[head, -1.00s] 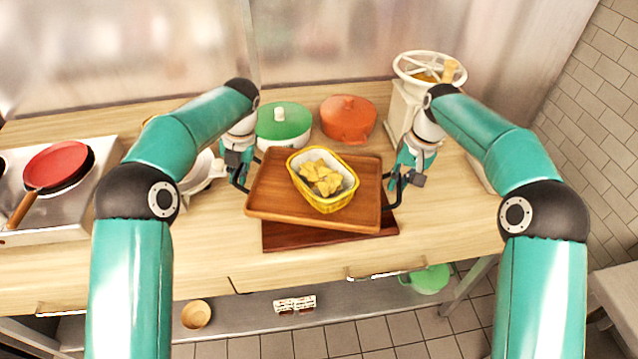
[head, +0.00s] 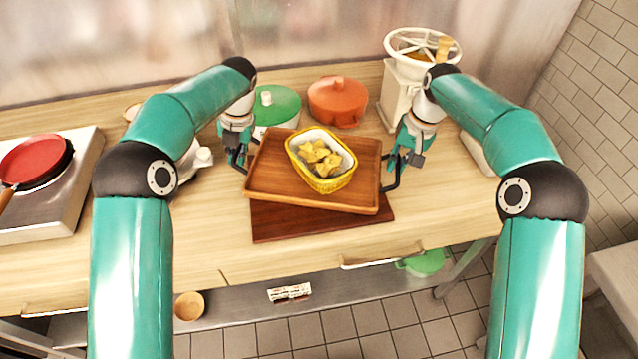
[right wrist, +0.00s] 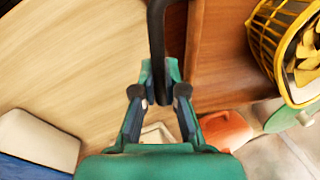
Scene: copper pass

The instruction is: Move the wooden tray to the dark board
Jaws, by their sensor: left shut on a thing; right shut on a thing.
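The wooden tray (head: 266,190) is held by both grippers, one at each end. It carries a yellow basket-like dish (head: 322,184) with yellow pieces in it. The tray overlaps the dark board (head: 320,218) in the head view and looks raised and slightly tilted; the gap below is hard to judge. Only the board's front strip shows. My left gripper (head: 240,166) is shut on the tray's left handle. My right gripper (head: 394,178) is shut on the right handle, a dark bar (right wrist: 157,45) in the right wrist view.
A green-lidded pot (head: 276,105) and an orange pot (head: 338,102) stand behind the tray. A white mill (head: 405,90) stands at the back right. A stove with a red pan (head: 35,160) is at left. The counter front (head: 200,250) is clear.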

